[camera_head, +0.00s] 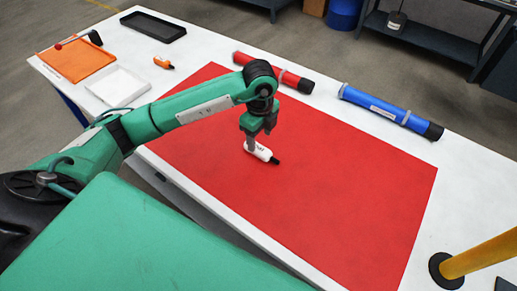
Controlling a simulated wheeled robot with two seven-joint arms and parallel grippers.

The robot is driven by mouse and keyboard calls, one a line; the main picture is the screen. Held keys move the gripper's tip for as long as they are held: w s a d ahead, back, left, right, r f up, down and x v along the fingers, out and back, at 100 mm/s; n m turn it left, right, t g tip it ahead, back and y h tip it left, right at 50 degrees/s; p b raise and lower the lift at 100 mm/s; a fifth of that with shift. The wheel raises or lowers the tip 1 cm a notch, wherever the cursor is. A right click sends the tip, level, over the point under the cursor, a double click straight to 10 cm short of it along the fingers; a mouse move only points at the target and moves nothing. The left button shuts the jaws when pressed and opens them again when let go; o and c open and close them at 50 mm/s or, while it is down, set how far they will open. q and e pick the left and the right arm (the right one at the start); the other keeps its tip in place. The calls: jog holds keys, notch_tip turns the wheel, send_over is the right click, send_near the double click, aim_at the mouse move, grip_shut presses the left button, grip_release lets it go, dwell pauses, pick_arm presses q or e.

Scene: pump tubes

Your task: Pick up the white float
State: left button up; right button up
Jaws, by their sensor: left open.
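The white float (263,153) is a small white cylinder with dark lettering and a black tip. It lies on the red mat (340,190), with its black tip toward the lower right. My left gripper (251,145) points down over the float's left end. Its jaws are open, and the fingertips are at or very close to the float. I cannot tell whether they touch it. The gripper partly hides the float's left end. My right gripper is not in view.
A red tube (292,79) and a blue tube (385,109) lie along the far edge. An orange float (163,62), an orange tray (70,62), a white tray (118,86) and a black tray (151,26) are at left. A yellow post (485,255) stands at lower right.

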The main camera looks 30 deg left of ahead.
aim_at(258, 147)
pick_arm(q)
notch_tip(258, 147, down, 4)
jog(key=shift+s+a+r+p, duration=0.15)
jog(key=shift+p, duration=0.25)
jog(key=shift+f, duration=0.6)
jog(key=c, duration=0.9)
jog(key=shift+c, duration=0.9)
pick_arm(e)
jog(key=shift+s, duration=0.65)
